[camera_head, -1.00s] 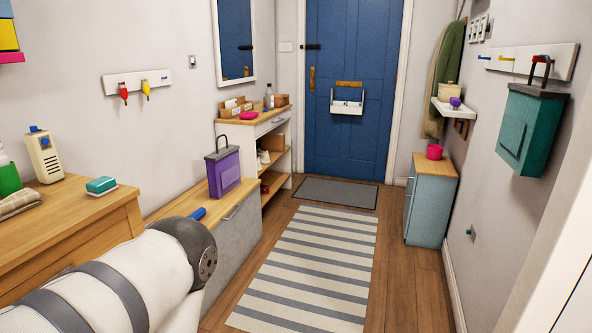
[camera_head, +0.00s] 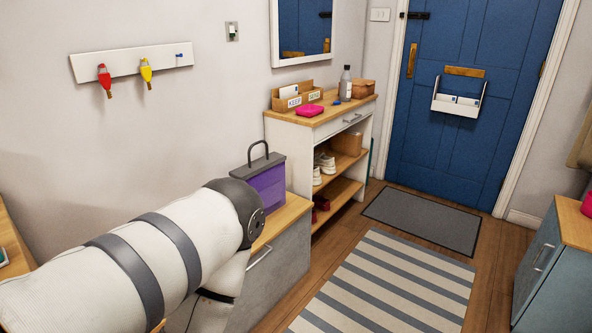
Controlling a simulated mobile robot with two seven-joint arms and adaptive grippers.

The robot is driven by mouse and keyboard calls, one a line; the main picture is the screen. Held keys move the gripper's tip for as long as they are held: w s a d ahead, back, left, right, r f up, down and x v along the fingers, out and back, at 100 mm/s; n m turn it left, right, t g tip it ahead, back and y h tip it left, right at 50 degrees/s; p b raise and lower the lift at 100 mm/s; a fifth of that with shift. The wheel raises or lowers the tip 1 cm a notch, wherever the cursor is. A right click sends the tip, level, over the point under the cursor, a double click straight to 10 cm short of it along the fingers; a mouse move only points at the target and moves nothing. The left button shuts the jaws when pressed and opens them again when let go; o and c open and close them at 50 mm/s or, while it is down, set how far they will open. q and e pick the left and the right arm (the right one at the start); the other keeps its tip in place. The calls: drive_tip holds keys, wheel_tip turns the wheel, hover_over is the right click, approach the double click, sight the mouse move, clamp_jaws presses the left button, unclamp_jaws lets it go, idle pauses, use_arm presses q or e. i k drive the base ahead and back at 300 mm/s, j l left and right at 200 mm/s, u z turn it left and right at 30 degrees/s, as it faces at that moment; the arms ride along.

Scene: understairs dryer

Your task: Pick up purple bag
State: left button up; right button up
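The purple bag (camera_head: 268,187) stands upright on the wooden top of a low grey cabinet (camera_head: 277,268), against the left wall. It has a grey top band and a dark arched handle (camera_head: 259,152). My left arm comes in from the lower left and hides the bag's lower left part. The arm's rounded joint appears in front of the bag; I cannot tell whether they touch. Neither gripper's fingers show in this view.
A blue door (camera_head: 455,140) is at the back. A blue-grey cabinet (camera_head: 546,262) stands at right. The striped rug (camera_head: 390,287) is clear.

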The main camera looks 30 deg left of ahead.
sight(265, 173)
drive_tip(key=i+u, duration=0.25)
drive_tip(key=i, duration=0.25)
drive_tip(key=i+l+u, duration=0.25)
drive_tip(key=i, duration=0.25)
drive_tip(key=i+l+u, duration=0.2)
drive_tip(key=i, duration=0.25)
drive_tip(key=i+l+u, duration=0.25)
drive_tip(key=i+l, duration=0.15)
drive_tip(key=i, duration=0.1)
